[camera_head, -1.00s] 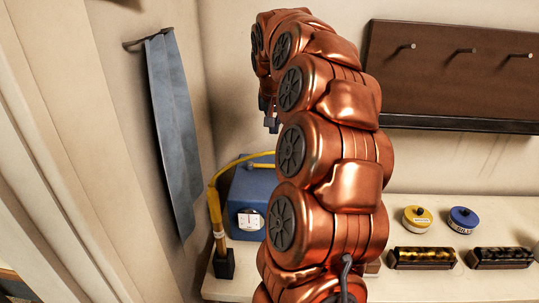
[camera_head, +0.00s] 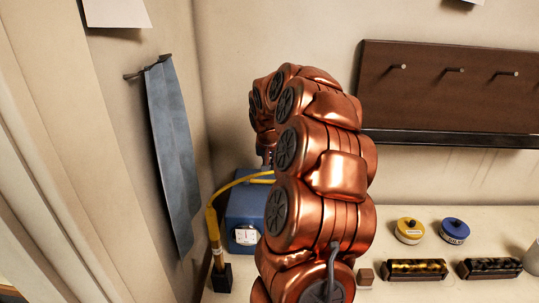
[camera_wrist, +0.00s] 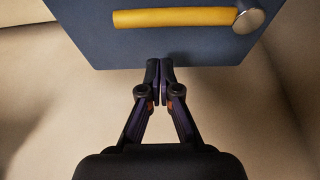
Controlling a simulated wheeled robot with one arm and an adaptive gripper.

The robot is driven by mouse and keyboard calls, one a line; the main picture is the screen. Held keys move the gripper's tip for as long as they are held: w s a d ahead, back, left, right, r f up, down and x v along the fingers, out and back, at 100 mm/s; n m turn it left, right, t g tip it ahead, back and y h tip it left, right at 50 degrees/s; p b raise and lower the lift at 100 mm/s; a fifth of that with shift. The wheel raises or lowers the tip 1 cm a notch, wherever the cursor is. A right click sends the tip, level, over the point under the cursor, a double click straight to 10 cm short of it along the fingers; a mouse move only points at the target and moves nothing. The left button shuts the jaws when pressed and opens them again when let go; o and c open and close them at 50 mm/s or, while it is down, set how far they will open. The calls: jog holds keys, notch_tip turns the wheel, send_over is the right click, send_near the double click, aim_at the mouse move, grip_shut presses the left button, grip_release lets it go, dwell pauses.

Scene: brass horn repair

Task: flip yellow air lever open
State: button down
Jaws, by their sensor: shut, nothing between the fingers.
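The yellow lever (camera_wrist: 175,18) lies across the face of the blue box (camera_wrist: 110,50) in the wrist view, with a round silver pivot (camera_wrist: 248,17) at its right end. My gripper (camera_wrist: 160,66) is shut and empty, its fingertips at the lower edge of the box in that view, below the lever. I cannot tell whether the tips touch the box. In the head view the blue box (camera_head: 242,208) stands in the back left corner with a white gauge (camera_head: 245,236) on its front. My copper arm hides its right side, and the fingertips are hidden there.
A yellow tin (camera_head: 409,231), a blue tin (camera_head: 454,231) and two brushes (camera_head: 416,269) lie right of my arm. A blue cloth (camera_head: 174,155) hangs on the left wall.

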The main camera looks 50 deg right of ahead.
aim_at(263, 182)
jog(key=shift+s+a+f+p, duration=0.15)
jog(key=shift+s+a+p, duration=0.2)
jog(key=shift+s+a, duration=0.25)
jog(key=shift+s+a+f+p, duration=0.15)
jog(key=shift+s+a+p, duration=0.2)
jog(key=shift+a, duration=0.3)
